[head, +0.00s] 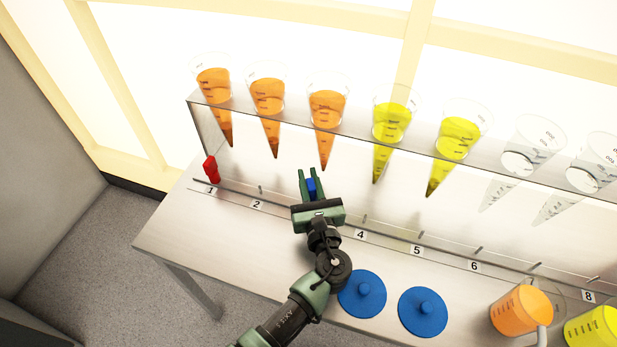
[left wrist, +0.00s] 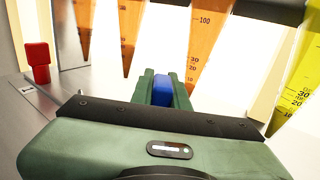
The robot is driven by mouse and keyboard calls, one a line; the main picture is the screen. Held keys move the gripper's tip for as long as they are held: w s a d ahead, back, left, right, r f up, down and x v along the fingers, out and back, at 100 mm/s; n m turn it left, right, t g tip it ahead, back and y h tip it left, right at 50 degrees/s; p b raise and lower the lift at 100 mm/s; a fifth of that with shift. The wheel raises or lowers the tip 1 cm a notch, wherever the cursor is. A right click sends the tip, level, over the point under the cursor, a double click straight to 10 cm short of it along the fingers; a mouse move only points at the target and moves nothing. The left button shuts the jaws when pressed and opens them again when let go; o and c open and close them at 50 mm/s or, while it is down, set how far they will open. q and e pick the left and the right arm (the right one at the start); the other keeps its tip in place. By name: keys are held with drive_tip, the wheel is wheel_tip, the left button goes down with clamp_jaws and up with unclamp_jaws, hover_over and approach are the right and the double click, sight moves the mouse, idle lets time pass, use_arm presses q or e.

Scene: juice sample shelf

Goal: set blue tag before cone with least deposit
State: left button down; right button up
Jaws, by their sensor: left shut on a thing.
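My left gripper (head: 309,178) is shut on the blue tag (head: 311,187), over the shelf front between labels 2 and 4. In the left wrist view the tag (left wrist: 163,90) sits between the green fingers, below an orange cone. In the head view three orange cones (head: 213,85) (head: 267,97) (head: 326,108) hang in a clear rack at left. Two yellow cones (head: 391,123) (head: 457,140) and clear ones (head: 527,147) follow at right. Darker deposit shows in some tips; exact amounts are too small to compare. My right gripper is out of view.
A red tag (head: 211,170) stands at label 1. Pegs line the numbered strip (head: 390,243). Two blue lids (head: 362,294) (head: 423,312) lie in front, with an orange jug (head: 522,308) and a yellow jug (head: 594,327) at right. The front-left table is clear.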

sight(312, 199)
use_arm(q)
drive_tip(key=shift+f+b, duration=0.55)
drive_tip(key=shift+f, duration=0.15)
drive_tip(key=shift+r, duration=0.1)
drive_tip(key=c, duration=1.3)
unclamp_jaws()
drive_tip(key=v, duration=0.7)
drive_tip(key=shift+s, duration=0.4)
